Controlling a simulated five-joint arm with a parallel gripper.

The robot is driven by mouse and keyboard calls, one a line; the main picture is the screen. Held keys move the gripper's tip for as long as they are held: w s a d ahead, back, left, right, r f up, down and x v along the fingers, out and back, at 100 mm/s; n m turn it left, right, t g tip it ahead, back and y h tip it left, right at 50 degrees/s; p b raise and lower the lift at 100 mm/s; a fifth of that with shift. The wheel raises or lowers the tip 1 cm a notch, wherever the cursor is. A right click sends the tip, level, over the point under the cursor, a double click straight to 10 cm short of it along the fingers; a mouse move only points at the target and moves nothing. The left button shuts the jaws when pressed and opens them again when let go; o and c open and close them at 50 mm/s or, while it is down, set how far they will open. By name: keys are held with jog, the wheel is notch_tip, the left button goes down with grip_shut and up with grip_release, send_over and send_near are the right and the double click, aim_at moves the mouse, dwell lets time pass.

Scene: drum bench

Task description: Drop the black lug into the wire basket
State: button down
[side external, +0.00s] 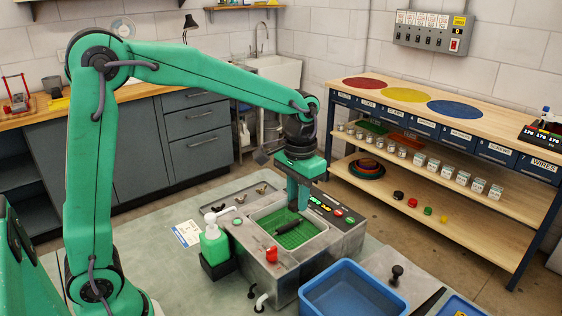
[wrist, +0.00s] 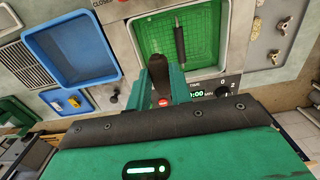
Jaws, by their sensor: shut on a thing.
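The black lug (wrist: 158,69) shows in the wrist view, dark and upright-looking between the fingers of my gripper (wrist: 160,90). My gripper is shut on it. In the side view my gripper (side external: 297,207) points down over the far right part of the grey tank unit; the lug cannot be made out there. The green wire basket (side external: 301,239) sits in the tank opening, below the fingers. It also shows in the wrist view (wrist: 150,50), just beyond the lug. A dark rod-like piece (side external: 284,232) lies in the basket, also in the wrist view (wrist: 179,43).
A blue bin (side external: 351,289) stands in front of the tank unit (side external: 300,262). A green bottle (side external: 214,242) stands at its left. Small brass-coloured pieces (side external: 238,199) lie on a tray behind the opening.

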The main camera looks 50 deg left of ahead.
jog(key=shift+f, duration=1.2)
jog(key=shift+f, duration=0.25)
jog(key=shift+f, duration=1.6)
jog(key=c, duration=1.2)
grip_release()
jog(key=shift+r, duration=0.1)
